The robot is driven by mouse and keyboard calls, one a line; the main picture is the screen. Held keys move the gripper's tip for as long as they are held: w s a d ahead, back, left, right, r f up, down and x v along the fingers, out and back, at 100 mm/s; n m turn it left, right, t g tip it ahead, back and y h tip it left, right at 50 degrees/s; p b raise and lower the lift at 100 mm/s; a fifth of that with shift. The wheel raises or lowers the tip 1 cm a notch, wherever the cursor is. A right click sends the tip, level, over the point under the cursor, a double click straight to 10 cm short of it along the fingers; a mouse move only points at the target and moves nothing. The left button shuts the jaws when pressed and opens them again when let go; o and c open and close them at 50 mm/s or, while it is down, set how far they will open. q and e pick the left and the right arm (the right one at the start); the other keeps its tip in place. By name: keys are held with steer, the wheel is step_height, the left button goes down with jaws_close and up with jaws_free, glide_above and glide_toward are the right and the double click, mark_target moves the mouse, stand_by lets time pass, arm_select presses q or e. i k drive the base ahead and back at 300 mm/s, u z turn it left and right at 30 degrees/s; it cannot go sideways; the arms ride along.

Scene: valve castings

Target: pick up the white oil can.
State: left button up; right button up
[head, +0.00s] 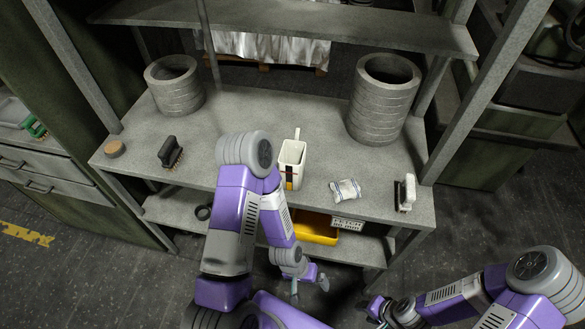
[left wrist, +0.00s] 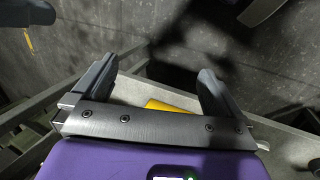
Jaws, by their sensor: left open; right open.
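The white oil can (head: 291,162) stands upright on the grey bench top, near the middle of its front part. It looks like an open-topped white box with a thin upright part at its back edge. My left gripper (head: 309,290) is open and empty, in front of the bench and lower in the picture than the can. In the left wrist view its two fingers (left wrist: 157,78) are apart with nothing between them, and the can is not seen there. My right gripper (head: 375,308) is open, low at the right, away from the bench.
A dark-bristled brush (head: 171,152), a round tan piece (head: 115,148), a white cloth bundle (head: 346,190) and a white-handled brush (head: 405,192) lie on the bench. Large ribbed cylinders stand behind, left (head: 174,87) and right (head: 382,100). A yellow bin (head: 316,236) sits on the lower shelf.

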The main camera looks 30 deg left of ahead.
mark_target(291, 160)
steer(key=z, duration=2)
steer(key=k, duration=0.45)
steer(key=u, duration=3.05)
